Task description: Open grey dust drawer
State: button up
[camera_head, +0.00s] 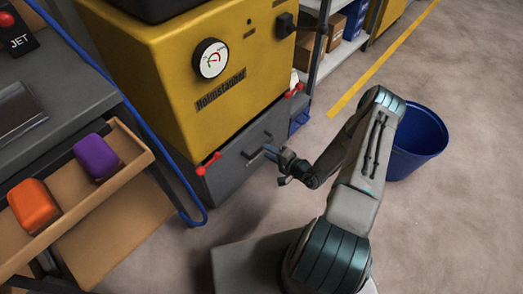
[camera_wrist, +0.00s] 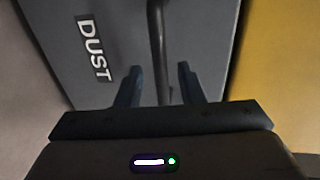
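The grey dust drawer (camera_head: 228,172) sits at the bottom of the yellow machine (camera_head: 185,60) and looks closed. Its dark bar handle (camera_head: 256,146) is on the front. In the wrist view, the drawer front (camera_wrist: 205,30) carries a DUST label (camera_wrist: 95,50). My gripper (camera_head: 274,153) is at the handle. In the wrist view, my gripper (camera_wrist: 160,70) is open, one finger on each side of the handle (camera_wrist: 157,35), with gaps visible. A red latch (camera_head: 208,164) is at the drawer's upper left and another (camera_head: 293,90) at its upper right. Whether they are fastened is unclear.
A blue bin (camera_head: 420,140) stands on the floor right of my arm. A workbench (camera_head: 50,90) with an open wooden tray (camera_head: 100,192) is at left, holding a purple block (camera_head: 97,157) and an orange block (camera_head: 34,205). A blue hose (camera_head: 130,105) runs beside the machine. Floor before the drawer is clear.

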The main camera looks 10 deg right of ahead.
jog(key=shift+b+x, duration=0.4)
jog(key=shift+x, duration=1.75)
grip_shut()
